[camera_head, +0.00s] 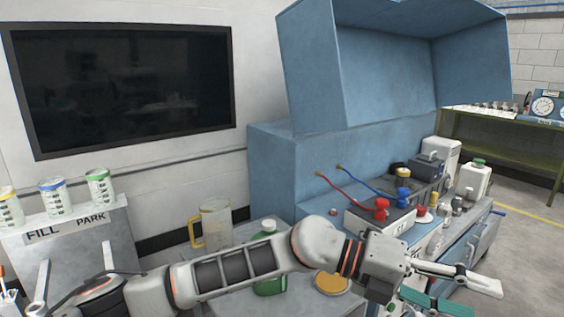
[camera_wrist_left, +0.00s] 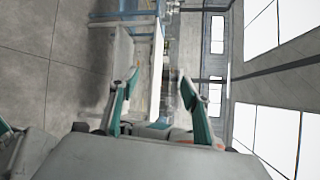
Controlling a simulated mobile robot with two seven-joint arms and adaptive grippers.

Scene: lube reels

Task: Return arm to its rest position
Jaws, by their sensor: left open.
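My left arm (camera_head: 235,271) reaches across the bottom of the head view from left to right. Its gripper (camera_head: 480,297) is at the lower right, in front of the blue cabinet bench, with its teal-padded fingers spread. In the left wrist view the gripper (camera_wrist_left: 157,82) is open with nothing between the fingers. The wrist camera looks sideways along the floor and a wall with bright panels. My right gripper is in neither view.
A green-capped jug (camera_head: 268,231) and a yellow-handled pitcher (camera_head: 211,222) stand close behind the arm. A yellow-rimmed disc (camera_head: 331,284) lies below the wrist. Red (camera_head: 381,206) and blue (camera_head: 403,194) hose fittings are on the bench. A FILL/PARK stand (camera_head: 68,229) with several containers is at left.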

